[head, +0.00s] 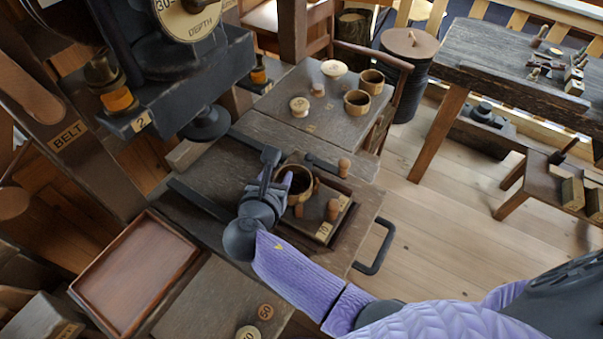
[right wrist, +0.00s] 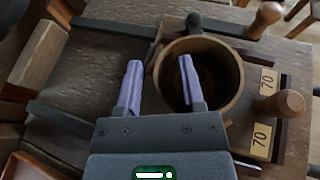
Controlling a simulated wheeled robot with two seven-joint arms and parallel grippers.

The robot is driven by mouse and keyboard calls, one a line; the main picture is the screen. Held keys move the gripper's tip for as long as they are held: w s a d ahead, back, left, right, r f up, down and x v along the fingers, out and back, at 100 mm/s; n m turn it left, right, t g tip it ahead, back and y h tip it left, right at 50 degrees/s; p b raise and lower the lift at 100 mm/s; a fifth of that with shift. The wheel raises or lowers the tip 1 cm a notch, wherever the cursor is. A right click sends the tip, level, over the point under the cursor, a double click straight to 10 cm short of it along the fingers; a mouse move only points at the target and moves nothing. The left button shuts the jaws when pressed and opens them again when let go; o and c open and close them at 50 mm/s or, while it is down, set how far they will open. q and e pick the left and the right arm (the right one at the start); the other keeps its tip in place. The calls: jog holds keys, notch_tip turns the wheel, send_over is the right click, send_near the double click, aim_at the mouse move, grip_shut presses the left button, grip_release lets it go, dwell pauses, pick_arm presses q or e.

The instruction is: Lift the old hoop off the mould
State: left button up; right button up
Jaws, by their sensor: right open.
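A round wooden hoop (head: 308,186) with a dark inside stands on the dark work board, and it shows larger in the right wrist view (right wrist: 235,84). I cannot make out a separate mould inside it. My right gripper (head: 276,182) is open at the hoop's left side. In the right wrist view the gripper (right wrist: 160,85) has one purple finger outside the hoop's wall and the other over or inside its opening. Whether either finger touches the wall is unclear. My left gripper is not in view.
Wooden knobs (head: 333,209) and number plates (right wrist: 269,81) sit close right of the hoop. A dark press (head: 180,75) stands at the upper left. A reddish tray (head: 135,275) lies lower left. Small cups (head: 357,103) stand on the board behind. Open floor lies right.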

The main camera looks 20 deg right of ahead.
jog(key=shift+s+a+r, duration=0.1)
jog(key=shift+s+a, duration=0.05)
jog(key=shift+a, duration=0.05)
jog(key=shift+c, duration=0.6)
grip_shut()
